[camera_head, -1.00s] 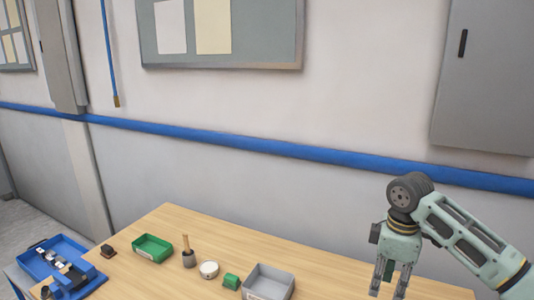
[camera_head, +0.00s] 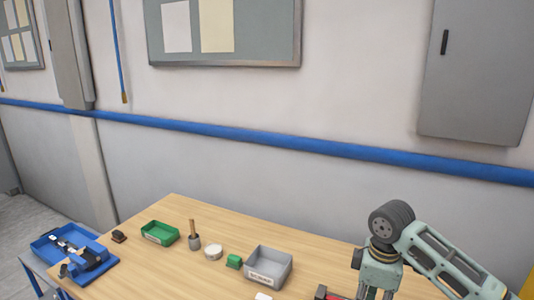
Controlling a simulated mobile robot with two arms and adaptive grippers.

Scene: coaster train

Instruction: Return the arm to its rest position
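My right arm comes in from the right side over the right part of the table. Its gripper (camera_head: 375,291) points down at the bottom edge of the picture. Its two fingers are apart, with nothing seen between them; the tips are close to or cut by the picture's edge. My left gripper is not in view.
The wooden table (camera_head: 322,262) holds a grey bin (camera_head: 268,267), a small green block (camera_head: 234,261), a white round piece (camera_head: 213,252), a wooden-handled tool (camera_head: 194,238), a green tray (camera_head: 160,234) and a dark block (camera_head: 119,236). A blue tray (camera_head: 43,247) sits left. A red item (camera_head: 321,292) lies near my gripper.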

